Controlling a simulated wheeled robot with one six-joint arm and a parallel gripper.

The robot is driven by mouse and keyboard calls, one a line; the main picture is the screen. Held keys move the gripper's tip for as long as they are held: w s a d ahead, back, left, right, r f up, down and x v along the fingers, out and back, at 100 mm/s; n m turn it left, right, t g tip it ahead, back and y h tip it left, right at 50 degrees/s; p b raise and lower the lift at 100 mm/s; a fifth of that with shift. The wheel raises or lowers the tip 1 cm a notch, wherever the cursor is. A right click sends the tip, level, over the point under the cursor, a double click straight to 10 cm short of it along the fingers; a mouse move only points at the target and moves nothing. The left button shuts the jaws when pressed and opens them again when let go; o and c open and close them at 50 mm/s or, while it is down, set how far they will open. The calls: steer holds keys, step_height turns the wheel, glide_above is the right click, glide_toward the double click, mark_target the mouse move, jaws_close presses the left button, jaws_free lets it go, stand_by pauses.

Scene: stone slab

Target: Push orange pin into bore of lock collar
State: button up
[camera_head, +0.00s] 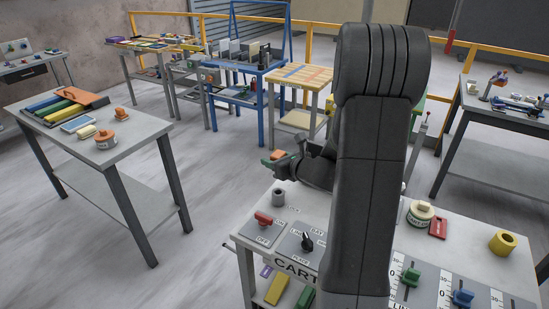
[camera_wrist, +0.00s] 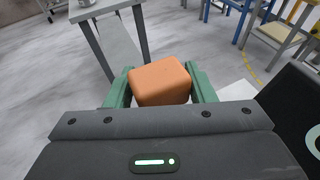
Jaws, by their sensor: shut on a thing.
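My gripper (camera_head: 274,159) is shut on the orange pin (camera_wrist: 160,82), held between two green fingers in the wrist view. Only its rounded, blocky orange end shows there; the rest is hidden. In the head view the orange pin (camera_head: 278,154) is a small patch at the fingers. A short grey collar (camera_head: 279,199) with a dark opening on top, which looks like the lock collar, stands upright near the back left corner of the near table. The gripper is above it in the picture, with a gap between. The collar is not visible in the wrist view.
The near table (camera_head: 305,201) carries a red switch (camera_head: 264,218), a black knob (camera_head: 307,241), green and blue sliders, a cream round container (camera_head: 420,213) and a yellow ring (camera_head: 502,242). My arm hides its middle. A grey table (camera_head: 135,135) stands left, with open floor between.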

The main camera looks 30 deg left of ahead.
steer(key=shift+d+f+b, duration=0.1)
steer(key=shift+f+b, duration=0.3)
steer(key=b, duration=0.5)
glide_above(277, 188)
steer(key=f, duration=0.3)
steer(key=s+f, duration=0.1)
steer(key=f, duration=0.1)
steer(key=shift+d+f+b, duration=0.1)
steer(key=shift+f+b, duration=2.7)
steer(key=shift+b, duration=0.25)
stand_by(1.0)
steer(key=o, duration=1.2)
steer(key=v, duration=1.3)
steer(key=shift+d+r, duration=0.15)
steer(key=shift+d, duration=0.25)
